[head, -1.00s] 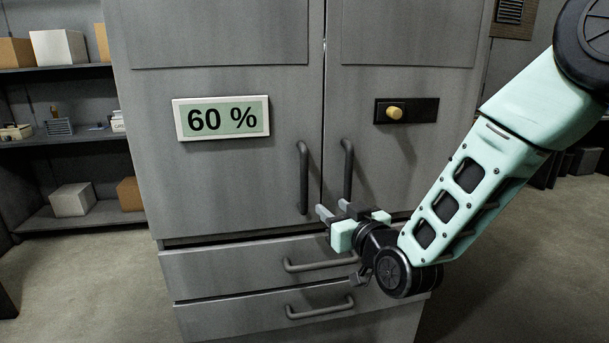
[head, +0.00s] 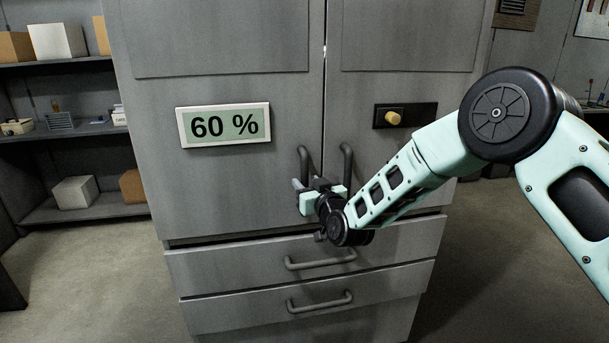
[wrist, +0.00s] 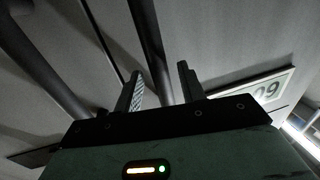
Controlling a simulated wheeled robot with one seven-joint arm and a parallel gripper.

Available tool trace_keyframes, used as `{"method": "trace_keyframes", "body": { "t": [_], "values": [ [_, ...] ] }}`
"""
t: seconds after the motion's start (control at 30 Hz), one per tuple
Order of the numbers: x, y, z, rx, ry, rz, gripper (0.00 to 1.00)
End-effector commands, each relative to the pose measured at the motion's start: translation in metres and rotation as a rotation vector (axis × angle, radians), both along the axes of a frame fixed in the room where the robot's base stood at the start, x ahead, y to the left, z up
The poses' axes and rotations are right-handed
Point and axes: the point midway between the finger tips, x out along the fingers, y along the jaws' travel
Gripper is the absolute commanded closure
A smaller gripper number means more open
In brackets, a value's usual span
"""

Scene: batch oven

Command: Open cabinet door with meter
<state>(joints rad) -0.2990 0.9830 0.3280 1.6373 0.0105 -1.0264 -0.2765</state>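The left cabinet door (head: 225,185) is grey and carries a white-framed meter (head: 223,125) reading 60 %. The meter also shows at the right of the wrist view (wrist: 268,88). The door's dark upright handle (head: 303,163) is near its inner edge, and the door looks shut. My gripper (head: 308,184) is at the lower part of this handle. In the wrist view my gripper (wrist: 160,70) has its fingers apart, with the handle bar (wrist: 148,40) running between them. A gap shows beside the bar, and the bar's lower end is hidden.
The right door has a similar handle (head: 347,163) close beside my gripper, and a black plate with a yellow knob (head: 393,118). Two drawers with handles (head: 320,260) are below. Shelves with boxes (head: 75,192) stand left. Floor at the left front is clear.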

Motion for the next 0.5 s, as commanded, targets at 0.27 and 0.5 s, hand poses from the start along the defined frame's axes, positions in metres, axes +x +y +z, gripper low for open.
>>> {"method": "trace_keyframes", "body": {
  "t": [0.27,0.5],
  "values": [
    [0.019,0.010,0.000,0.000,-0.001,0.000,0.60],
    [0.021,0.011,0.000,-0.001,0.000,0.001,0.60]
  ]
}}
